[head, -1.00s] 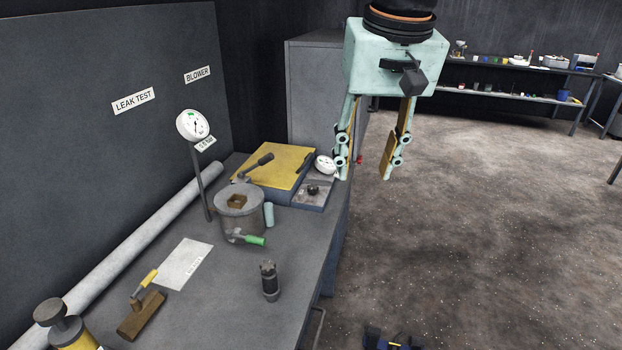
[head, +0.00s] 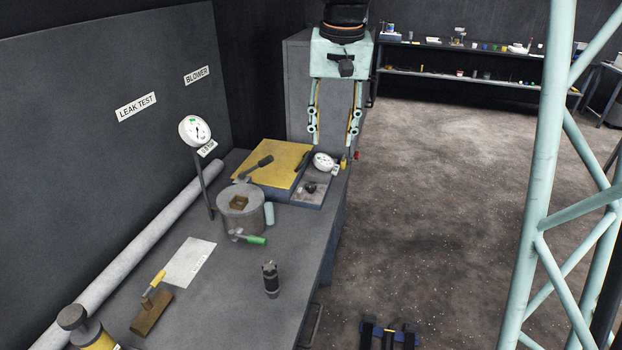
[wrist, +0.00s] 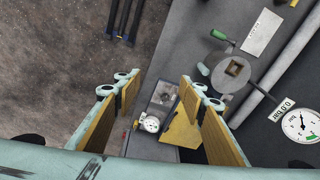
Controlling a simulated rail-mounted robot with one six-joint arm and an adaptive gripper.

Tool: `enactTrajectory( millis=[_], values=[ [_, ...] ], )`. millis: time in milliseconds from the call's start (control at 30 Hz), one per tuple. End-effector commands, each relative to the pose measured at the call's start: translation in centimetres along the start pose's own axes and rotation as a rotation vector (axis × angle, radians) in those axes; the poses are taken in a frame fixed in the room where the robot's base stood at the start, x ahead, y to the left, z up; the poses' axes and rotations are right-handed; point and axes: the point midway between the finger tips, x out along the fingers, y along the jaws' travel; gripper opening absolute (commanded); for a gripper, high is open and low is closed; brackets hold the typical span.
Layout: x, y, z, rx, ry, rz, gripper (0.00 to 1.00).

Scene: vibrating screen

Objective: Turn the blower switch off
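The BLOWER label (head: 196,76) is on the dark wall panel at the back left. Near it on the bench is a blue box with a yellow top (head: 274,163) and a grey control panel. The panel holds a small black knob (head: 310,187), seen also in the wrist view (wrist: 163,99), and a round white gauge (head: 323,162). I cannot tell if this knob is the blower switch, nor its setting. My gripper (head: 332,135) is open and empty, pointing down above the panel. In the wrist view the panel and the gauge (wrist: 150,123) lie between its fingers.
A grey pot (head: 241,212) with a green-handled valve stands in front of the box. A tall gauge (head: 195,131) rises behind it on a post. A dark cylinder (head: 270,278) stands near the bench's front edge. Floor right of the bench is mostly clear.

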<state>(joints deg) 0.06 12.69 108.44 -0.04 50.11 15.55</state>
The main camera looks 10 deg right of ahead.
Motion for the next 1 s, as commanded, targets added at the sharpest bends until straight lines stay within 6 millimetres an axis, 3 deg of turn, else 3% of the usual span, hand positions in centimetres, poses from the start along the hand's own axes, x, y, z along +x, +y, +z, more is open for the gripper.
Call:
enactTrajectory(
  millis=[467, 1000],
  values=[
    [4.1, -2.1, -7.7, 0.059, -0.041, 0.013, 0.38],
    [10.9, -4.0, -14.7, 0.126, -0.086, 0.03, 0.38]
  ],
)
